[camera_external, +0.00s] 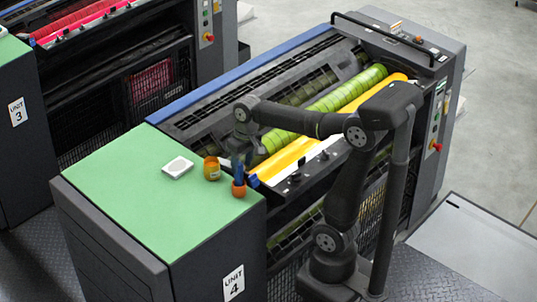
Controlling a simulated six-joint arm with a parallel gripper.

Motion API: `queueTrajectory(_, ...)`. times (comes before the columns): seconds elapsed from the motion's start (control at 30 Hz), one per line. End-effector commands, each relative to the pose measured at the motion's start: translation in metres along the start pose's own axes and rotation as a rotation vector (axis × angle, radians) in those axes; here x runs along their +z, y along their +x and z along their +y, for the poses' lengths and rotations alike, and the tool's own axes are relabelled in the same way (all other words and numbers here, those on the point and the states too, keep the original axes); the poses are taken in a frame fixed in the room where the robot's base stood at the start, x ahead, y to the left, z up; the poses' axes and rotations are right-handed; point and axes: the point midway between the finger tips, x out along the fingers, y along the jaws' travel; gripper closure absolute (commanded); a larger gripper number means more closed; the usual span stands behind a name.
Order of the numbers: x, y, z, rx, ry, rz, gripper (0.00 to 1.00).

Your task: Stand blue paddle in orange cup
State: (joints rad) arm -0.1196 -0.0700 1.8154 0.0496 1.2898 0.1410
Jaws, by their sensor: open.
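The blue paddle (238,172) stands roughly upright in the small orange cup (239,189), near the right edge of the green top. The paddle's lower end is hidden inside the cup. My gripper (240,159) points down right above the cup, at the paddle's upper part. Its jaws are open; they are small and dark here, and I cannot tell whether they touch the paddle.
An amber-yellow cup (212,170) stands close to the left of the orange cup. A white square dish (177,167) lies farther left. The green top (150,205) is clear toward the front. Press rollers (345,92) lie to the right.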

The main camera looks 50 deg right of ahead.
Motion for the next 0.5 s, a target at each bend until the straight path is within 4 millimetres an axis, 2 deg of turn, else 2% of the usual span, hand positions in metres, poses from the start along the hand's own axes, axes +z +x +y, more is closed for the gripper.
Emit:
queueTrajectory(0.3,-0.001,-0.080,0.000,-0.001,0.000,0.006,0.55)
queueTrajectory(0.5,0.000,-0.122,0.000,-0.001,0.000,0.004,0.55)
